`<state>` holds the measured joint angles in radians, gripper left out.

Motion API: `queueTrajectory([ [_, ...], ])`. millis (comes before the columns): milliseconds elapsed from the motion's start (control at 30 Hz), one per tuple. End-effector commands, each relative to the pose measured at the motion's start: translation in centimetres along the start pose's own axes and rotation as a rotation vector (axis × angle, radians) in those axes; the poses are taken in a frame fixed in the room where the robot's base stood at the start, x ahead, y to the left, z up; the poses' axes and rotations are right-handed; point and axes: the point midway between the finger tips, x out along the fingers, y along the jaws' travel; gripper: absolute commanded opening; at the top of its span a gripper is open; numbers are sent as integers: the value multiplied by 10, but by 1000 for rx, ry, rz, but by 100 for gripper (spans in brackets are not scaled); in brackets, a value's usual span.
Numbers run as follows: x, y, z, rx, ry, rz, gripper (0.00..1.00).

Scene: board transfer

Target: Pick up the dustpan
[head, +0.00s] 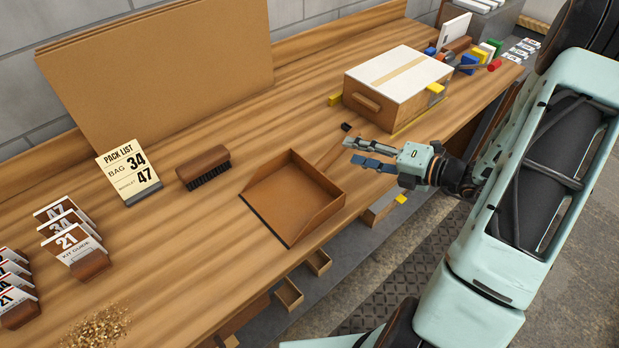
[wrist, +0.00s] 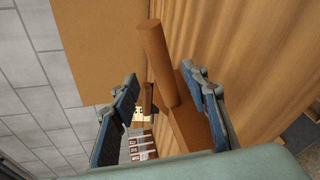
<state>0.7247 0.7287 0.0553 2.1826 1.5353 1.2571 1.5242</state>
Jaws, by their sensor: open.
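The dustpan (head: 293,195) is a brown open tray lying on the workbench, its open edge toward the left front. My gripper (head: 350,151) is open and empty, just right of the handle in the head view. In the wrist view, the dustpan handle (wrist: 158,62) shows between my two open fingers (wrist: 160,78), apart from both. The pan part lies below it, partly hidden by the right finger.
A brush (head: 204,168) lies left of the dustpan, near the pack list card (head: 128,170). A white-topped box (head: 398,78) stands behind my gripper. A large brown board (head: 160,75) leans at the back. Small open drawers (head: 289,294) stick out below the bench's front edge.

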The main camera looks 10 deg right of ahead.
Motion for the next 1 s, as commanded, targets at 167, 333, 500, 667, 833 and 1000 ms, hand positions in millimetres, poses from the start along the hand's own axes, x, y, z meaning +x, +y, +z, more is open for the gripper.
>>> queueTrajectory([
  [167,13,0,-1,0,2,0,42],
  [333,39,-2,-6,1,4,0,42],
  [500,56,-3,-5,-2,2,-2,42],
  [667,59,-3,-4,-2,0,-2,42],
  [833,58,-3,-4,-2,0,-2,34],
  [1000,58,-3,-4,-2,0,-2,15],
])
